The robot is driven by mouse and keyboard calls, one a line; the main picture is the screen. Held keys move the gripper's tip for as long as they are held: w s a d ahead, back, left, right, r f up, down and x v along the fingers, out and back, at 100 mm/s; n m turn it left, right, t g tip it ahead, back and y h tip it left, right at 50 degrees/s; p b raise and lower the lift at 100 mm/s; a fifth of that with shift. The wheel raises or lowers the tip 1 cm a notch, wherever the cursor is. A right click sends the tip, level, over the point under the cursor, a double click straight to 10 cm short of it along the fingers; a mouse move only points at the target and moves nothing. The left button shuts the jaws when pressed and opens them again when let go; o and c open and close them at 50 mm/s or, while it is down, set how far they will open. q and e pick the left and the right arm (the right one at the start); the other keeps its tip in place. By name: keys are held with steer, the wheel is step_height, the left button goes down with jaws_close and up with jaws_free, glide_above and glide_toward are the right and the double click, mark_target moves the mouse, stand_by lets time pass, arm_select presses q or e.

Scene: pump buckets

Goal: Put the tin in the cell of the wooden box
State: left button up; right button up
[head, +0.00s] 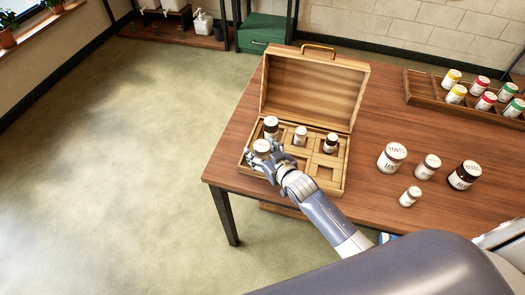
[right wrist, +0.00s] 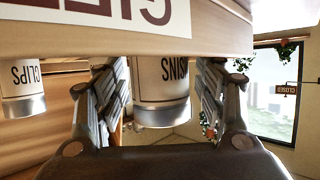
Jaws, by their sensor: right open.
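A white tin (head: 262,146) with a pale lid stands at the front left cell of the open wooden box (head: 337,185). In the right wrist view, which looks upside down, the tin (right wrist: 162,85) is between the two fingers. Its lower part is hidden behind the wooden box's wall (right wrist: 220,35). My right gripper (head: 262,157) is open around the tin, with gaps showing beside it. My left gripper is not in view.
Other tins stand in the box: one at the back left (head: 271,126), one in the middle (head: 300,135), and a dark jar (head: 331,143). An empty cell (head: 323,173) shows front right. Several jars (head: 392,157) stand right of the box; a rack (head: 425,97) is behind.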

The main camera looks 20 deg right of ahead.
steer(key=shift+r, duration=0.15)
steer(key=v, duration=1.2)
